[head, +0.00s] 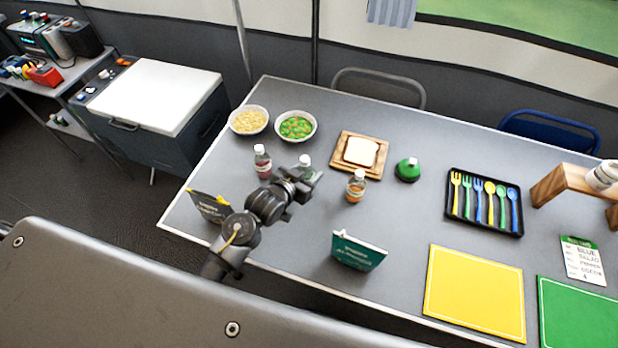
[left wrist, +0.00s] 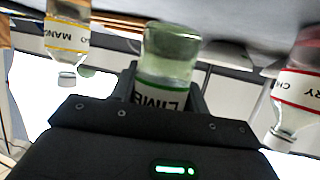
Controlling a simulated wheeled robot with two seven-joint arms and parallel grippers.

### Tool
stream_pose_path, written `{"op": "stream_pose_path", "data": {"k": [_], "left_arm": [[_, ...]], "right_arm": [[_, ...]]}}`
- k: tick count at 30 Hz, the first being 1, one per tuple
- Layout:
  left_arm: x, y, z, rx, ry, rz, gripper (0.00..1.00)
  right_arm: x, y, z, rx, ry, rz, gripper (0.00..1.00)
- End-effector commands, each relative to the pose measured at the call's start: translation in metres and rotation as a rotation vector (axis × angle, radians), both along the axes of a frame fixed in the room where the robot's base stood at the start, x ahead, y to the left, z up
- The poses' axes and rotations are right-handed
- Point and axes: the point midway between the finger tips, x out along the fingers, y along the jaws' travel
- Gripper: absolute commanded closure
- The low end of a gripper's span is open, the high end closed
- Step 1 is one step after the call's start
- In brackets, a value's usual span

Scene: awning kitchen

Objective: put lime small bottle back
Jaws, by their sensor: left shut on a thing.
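The lime small bottle (left wrist: 168,62), clear with pale green contents, a green band and a LIME label, is between the fingers of my left gripper (left wrist: 165,88), which is shut on it. In the head view the bottle's white cap and upper part (head: 306,162) show just beyond my left gripper (head: 306,183); the rest is hidden. I cannot tell whether its base touches the table. The cherry bottle (head: 262,163) stands to its left and the mango bottle (head: 356,186) to its right. Both also show, upside down, in the left wrist view. My right gripper is not in view.
The grey table (head: 410,225) holds two bowls (head: 296,126), a bread slice on a wooden board (head: 372,138), a green dome-shaped thing (head: 407,170) and a cutlery tray (head: 484,228). A teal packet (head: 358,251) and a dark packet (head: 207,205) stand near the front edge.

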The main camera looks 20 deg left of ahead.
Motion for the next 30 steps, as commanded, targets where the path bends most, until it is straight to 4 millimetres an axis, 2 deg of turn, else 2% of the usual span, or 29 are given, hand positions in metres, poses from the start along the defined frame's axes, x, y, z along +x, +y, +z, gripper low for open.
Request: {"op": "stream_pose_path", "data": {"k": [9,21,22,26,30], "left_arm": [[0.005,0.0,-0.035,0.0,0.002,0.0,0.77],[0.004,0.0,-0.04,0.0,0.001,0.0,0.77],[0.004,0.0,-0.039,0.0,0.001,0.0,0.52],[0.004,0.0,-0.039,0.0,0.001,0.0,0.35],[0.004,0.0,-0.039,0.0,0.001,0.0,0.33]], "right_arm": [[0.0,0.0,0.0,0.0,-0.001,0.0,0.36],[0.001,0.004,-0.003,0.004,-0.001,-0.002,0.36],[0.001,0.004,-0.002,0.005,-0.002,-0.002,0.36],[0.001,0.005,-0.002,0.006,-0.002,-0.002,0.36],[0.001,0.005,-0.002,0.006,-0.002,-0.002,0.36]]}}
